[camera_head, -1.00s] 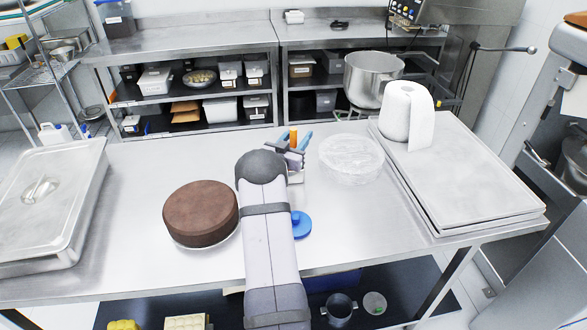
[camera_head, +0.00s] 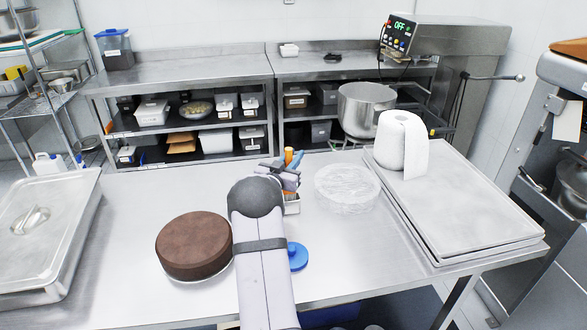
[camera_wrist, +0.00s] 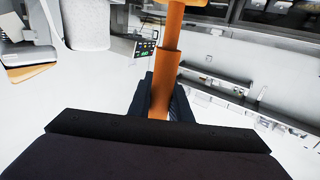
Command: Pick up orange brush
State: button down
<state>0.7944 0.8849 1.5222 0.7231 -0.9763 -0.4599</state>
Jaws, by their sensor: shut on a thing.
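My gripper (camera_head: 281,173) is past the end of my arm in the middle of the table in the head view. It is shut on the orange brush (camera_wrist: 171,55), whose orange handle stands up between the dark fingers in the wrist view. In the head view a small orange part of the brush (camera_head: 289,156) shows at the gripper. A white holder (camera_head: 292,206) with other utensils is just below and beside the gripper, partly hidden by my arm. Whether the brush is clear of the holder I cannot tell.
A brown cake (camera_head: 194,246) stands left of my arm. A blue round thing (camera_head: 297,256) lies to its right. A clear wrapped round item (camera_head: 346,188) and a paper roll (camera_head: 400,145) on stacked trays (camera_head: 465,200) are right. A lidded pan (camera_head: 30,255) is left.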

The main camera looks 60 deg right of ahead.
notch_tip(320, 180, up, 6)
jog(key=b, duration=0.1)
jog(key=shift+r, duration=0.2)
dwell(0.5)
